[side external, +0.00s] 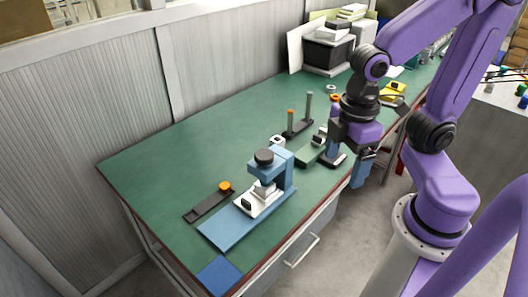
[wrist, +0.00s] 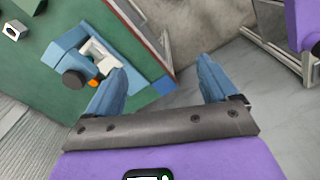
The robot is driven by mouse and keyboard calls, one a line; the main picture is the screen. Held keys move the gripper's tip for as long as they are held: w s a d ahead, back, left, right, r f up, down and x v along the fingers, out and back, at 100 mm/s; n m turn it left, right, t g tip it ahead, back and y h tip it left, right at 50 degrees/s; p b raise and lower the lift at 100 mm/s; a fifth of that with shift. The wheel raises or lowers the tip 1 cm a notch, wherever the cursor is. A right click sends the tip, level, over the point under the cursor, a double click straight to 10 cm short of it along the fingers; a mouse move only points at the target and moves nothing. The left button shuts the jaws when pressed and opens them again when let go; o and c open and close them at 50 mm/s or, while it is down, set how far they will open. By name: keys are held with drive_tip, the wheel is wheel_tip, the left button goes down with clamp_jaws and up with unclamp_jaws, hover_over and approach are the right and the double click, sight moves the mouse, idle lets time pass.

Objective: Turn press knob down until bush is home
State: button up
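The blue press (side external: 280,172) stands on the green bench with its round black knob (side external: 263,157) on top. A pale block (side external: 265,188) sits under the press head, on a white plate with a small black part. I cannot make out the bush itself or how deep it sits. My gripper (side external: 347,168) is to the right of the press, near the bench's front edge, apart from the knob. In the wrist view its two blue fingers (wrist: 160,65) are spread with nothing between them. The press (wrist: 66,47) and knob (wrist: 74,79) show left of the fingers there.
A dark strip (side external: 204,207) with an orange disc (side external: 225,186) lies left of the press. A black stand with upright pegs (side external: 308,107) is behind it. A green fixture (side external: 310,152) lies between press and gripper. A blue mat (side external: 219,276) is at the front corner.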

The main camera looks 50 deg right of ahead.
drive_tip(key=w+a+r, duration=0.1)
drive_tip(key=w+r, duration=0.1)
drive_tip(key=w, duration=1.1)
approach(264, 154)
wheel_tip(264, 154, down, 9)
drive_tip(key=shift+a, duration=0.15)
drive_tip(key=c, duration=1.1)
drive_tip(key=shift+o, duration=0.2)
